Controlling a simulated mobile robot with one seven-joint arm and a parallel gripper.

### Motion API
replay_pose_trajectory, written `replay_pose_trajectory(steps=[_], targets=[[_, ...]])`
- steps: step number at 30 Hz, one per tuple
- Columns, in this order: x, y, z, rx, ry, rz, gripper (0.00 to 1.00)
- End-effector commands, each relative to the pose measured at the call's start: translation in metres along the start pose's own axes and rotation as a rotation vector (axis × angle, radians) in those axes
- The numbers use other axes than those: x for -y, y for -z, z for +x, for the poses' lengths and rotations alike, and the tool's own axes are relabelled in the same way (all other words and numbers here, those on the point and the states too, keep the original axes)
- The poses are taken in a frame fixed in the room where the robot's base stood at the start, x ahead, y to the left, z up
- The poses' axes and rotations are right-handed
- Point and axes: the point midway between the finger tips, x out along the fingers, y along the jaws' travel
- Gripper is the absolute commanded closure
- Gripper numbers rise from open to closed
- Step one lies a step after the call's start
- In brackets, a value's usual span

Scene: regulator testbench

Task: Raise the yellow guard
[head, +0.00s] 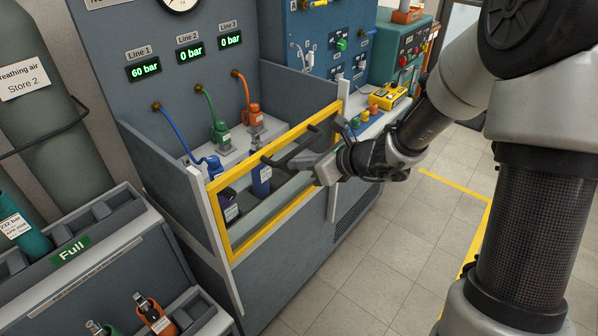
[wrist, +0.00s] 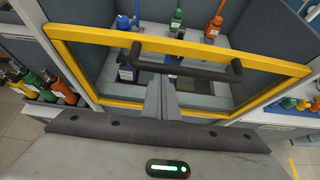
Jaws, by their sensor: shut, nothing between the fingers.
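The yellow guard (head: 222,228) is a yellow frame around a clear panel. It stands across the front of the test bay, and its top bar (wrist: 90,38) runs wide across the wrist view. A dark handle (head: 287,150) sticks out from the guard near its upper edge; it also shows in the wrist view (wrist: 205,72). My gripper (head: 318,168) is in front of the guard, close to the handle. In the wrist view its fingers (wrist: 162,84) are together and empty, with the tips at the handle bar; I cannot tell whether they touch it.
Behind the guard are a blue cylinder (head: 261,180) and blue, green and orange hose connectors. Displays read 60 bar (head: 143,69), 0 bar and 0 bar. A cylinder rack (head: 110,240) stands at the left. A yellow control box (head: 388,96) is to the right. Floor in front is clear.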

Motion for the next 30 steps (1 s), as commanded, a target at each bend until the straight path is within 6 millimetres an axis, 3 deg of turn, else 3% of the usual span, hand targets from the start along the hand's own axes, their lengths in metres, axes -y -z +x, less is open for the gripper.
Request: replay_pose_trajectory(steps=[1,3,10,25,30], targets=[[0.0,-0.016,-0.008,0.004,0.0,-0.002,1.0],[0.0,-0.024,-0.013,0.004,-0.001,-0.003,1.0],[0.0,-0.038,-0.021,0.003,-0.001,-0.001,1.0],[0.002,-0.042,-0.022,0.012,0.001,-0.004,1.0],[0.009,-0.022,-0.015,0.007,0.001,-0.002,1.0]])
